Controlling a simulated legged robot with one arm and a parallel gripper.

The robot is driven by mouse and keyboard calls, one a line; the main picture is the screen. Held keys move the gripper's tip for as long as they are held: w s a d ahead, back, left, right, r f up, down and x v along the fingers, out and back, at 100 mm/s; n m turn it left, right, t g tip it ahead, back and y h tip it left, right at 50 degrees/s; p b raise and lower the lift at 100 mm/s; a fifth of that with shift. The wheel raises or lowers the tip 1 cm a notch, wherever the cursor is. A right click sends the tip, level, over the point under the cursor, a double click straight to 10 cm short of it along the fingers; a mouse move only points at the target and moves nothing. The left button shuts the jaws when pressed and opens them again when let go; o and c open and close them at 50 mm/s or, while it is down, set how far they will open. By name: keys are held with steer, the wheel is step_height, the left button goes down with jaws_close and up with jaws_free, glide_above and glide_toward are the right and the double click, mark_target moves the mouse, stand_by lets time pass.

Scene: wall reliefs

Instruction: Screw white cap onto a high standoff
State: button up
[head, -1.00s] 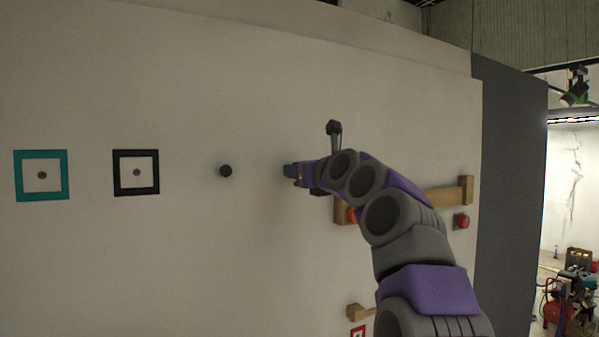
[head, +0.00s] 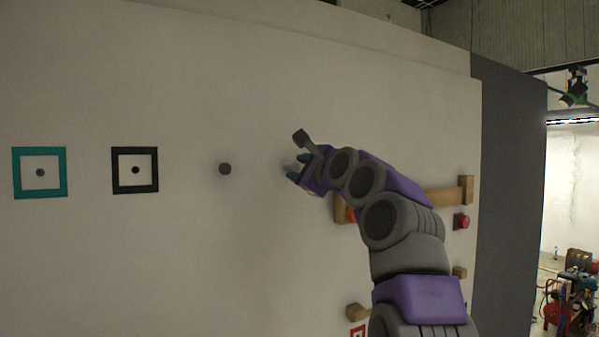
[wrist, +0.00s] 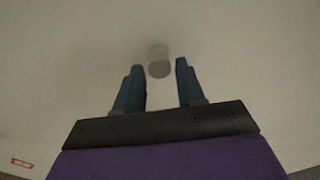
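A pale cap-like cylinder (wrist: 159,62) shows in the wrist view, on the white wall side just beyond and between my fingertips. I take it for the white cap; whether it sits on a standoff is hidden. My gripper (wrist: 160,72) has its two blue fingers spread, with a gap on each side of the cylinder. In the head view my gripper (head: 297,170) is close to the wall, rolled over, with a pale patch at its tips. A dark round standoff (head: 224,169) sticks out of the wall left of my gripper.
Dark knobs sit inside a black square frame (head: 135,170) and a teal square frame (head: 39,172) at left. Behind my arm are a wooden bar (head: 445,197) and a red button (head: 461,222). The wall above is clear.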

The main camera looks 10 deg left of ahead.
steer(key=n, duration=0.3)
steer(key=shift+s+r, duration=0.1)
steer(key=shift+n, duration=1)
steer(key=n, duration=0.4)
steer(key=shift+r+p, duration=0.1)
steer(key=shift+p, duration=0.2)
steer(key=shift+n, duration=0.6)
steer(key=shift+c, duration=0.6)
steer(key=c, duration=0.6)
steer(key=shift+o, duration=0.2)
steer(key=shift+s, duration=0.1)
